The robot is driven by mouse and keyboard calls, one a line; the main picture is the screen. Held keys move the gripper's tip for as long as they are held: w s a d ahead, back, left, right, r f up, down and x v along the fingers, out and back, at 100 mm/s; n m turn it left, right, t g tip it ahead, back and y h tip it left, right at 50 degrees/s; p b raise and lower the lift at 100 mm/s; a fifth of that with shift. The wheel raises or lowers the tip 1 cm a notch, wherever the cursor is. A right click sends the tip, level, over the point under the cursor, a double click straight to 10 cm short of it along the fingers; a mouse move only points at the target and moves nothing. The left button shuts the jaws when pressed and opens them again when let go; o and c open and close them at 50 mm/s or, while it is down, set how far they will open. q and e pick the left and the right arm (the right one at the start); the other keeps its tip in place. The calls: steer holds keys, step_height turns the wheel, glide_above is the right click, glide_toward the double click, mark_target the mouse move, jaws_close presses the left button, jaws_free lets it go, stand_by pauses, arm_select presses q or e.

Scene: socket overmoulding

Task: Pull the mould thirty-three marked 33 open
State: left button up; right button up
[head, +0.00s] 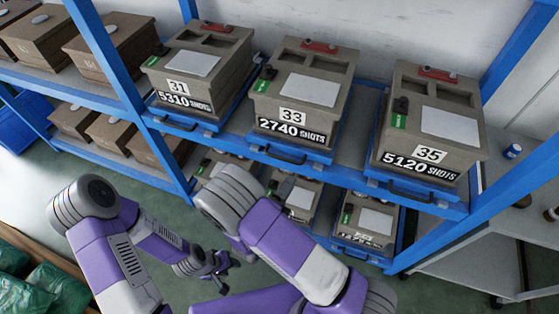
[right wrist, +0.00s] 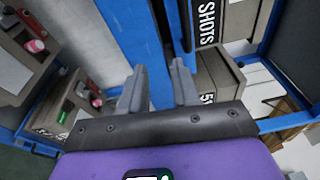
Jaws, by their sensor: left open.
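Mould 33 (head: 307,88) is a grey-brown box marked "33" and "2740 SHOTS", with a red piece on top. It sits in its blue tray (head: 325,159) on the upper shelf, between moulds 31 and 35. A dark handle (head: 286,156) is on the tray's front. My left gripper (head: 217,275) is open and empty, low in front of the rack and apart from the tray. My right gripper (right wrist: 160,75) is open in the right wrist view, with blue rack parts close beyond its fingers. It is hidden in the head view.
Mould 31 (head: 198,70) and mould 35 (head: 430,125) flank it in similar trays. More moulds (head: 368,218) stand on the lower shelf. Blue uprights (head: 105,55) frame the rack. A grey table (head: 480,255) stands at right. Green bags (head: 50,290) lie at lower left.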

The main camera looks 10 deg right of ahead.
mark_target(281, 158)
steer(key=w+a+r+n+t+y, duration=0.2)
steer(key=w+a+r+n+t, duration=0.1)
steer(key=a+t, duration=0.1)
steer(key=b+x, duration=0.1)
steer(key=x, duration=0.5)
steer(key=shift+d+b, duration=0.35)
steer(key=shift+d, duration=0.1)
steer(key=shift+c, duration=0.5)
jaws_close()
